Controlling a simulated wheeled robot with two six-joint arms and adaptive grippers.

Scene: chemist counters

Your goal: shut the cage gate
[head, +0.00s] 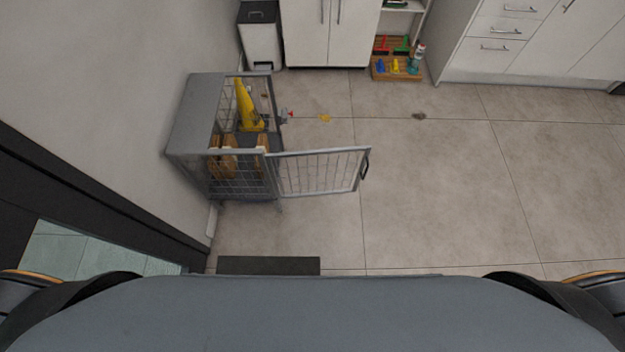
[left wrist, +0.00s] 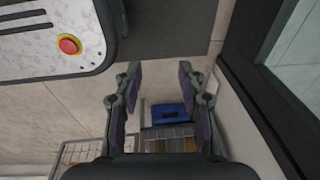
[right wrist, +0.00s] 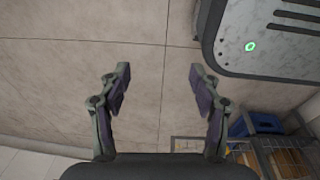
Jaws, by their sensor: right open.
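The grey cage (head: 192,120) stands against the left wall in the head view, its front open. Its mesh gate (head: 318,153) is swung wide, sticking out to the right from the cage's near front corner. A dark handle (head: 365,165) sits at the gate's free end. My left gripper (left wrist: 158,85) is open and empty; part of the cage and a mesh panel show beyond it at the bottom of the left wrist view. My right gripper (right wrist: 160,75) is open and empty, with the cage partly visible at lower right. Neither gripper shows in the head view or touches the gate.
A yellow cone (head: 247,106) and wooden pieces are inside the cage. A bin (head: 261,42) stands behind it. A dark mat (head: 268,265) lies near my base. A wooden tray (head: 397,73) is by the back cabinets. The floor right of the gate is mostly clear.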

